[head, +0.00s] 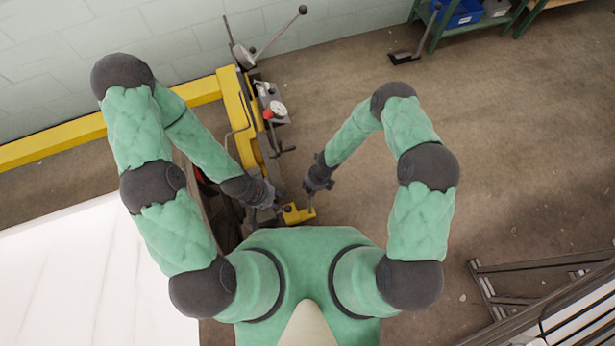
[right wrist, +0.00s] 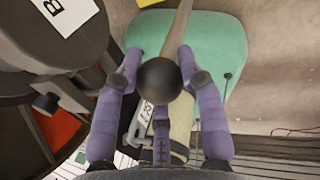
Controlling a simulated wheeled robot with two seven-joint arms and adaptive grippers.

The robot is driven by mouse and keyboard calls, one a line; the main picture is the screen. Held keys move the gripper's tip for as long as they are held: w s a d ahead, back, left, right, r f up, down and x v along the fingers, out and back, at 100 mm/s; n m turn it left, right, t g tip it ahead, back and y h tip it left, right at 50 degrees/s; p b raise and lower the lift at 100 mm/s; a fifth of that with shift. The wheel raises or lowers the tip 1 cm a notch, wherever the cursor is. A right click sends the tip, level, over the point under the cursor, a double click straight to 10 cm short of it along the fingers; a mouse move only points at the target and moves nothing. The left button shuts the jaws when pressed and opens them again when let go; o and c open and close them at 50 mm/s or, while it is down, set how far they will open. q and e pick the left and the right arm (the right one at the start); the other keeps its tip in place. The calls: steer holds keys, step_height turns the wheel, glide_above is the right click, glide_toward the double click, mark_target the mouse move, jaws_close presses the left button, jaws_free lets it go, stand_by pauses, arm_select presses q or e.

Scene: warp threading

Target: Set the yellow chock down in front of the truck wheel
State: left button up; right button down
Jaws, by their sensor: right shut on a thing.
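A small yellow piece (head: 298,215), which looks like the chock, shows in the head view between my two grippers, just in front of my torso. My right gripper (head: 313,184) is just above its right end. In the right wrist view the purple fingers (right wrist: 160,88) are shut around a dark round knob (right wrist: 159,78). Whether this knob belongs to the yellow piece, I cannot tell. My left gripper (head: 272,199) is beside the yellow piece's left end; its fingers are too small to read. A dark round part (right wrist: 60,35), possibly the truck wheel, is at left in the wrist view.
A yellow frame (head: 236,105) with levers and a red-marked gauge (head: 276,109) stands beyond my grippers, by the wall. A white surface (head: 85,270) lies at left. A metal frame (head: 490,285) is at lower right. The brown floor at right is mostly clear.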

steer(key=shift+f+b, duration=0.75)
steer(key=shift+f, duration=1.45)
steer(key=c, duration=0.8)
jaws_free()
steer(key=shift+o, duration=0.2)
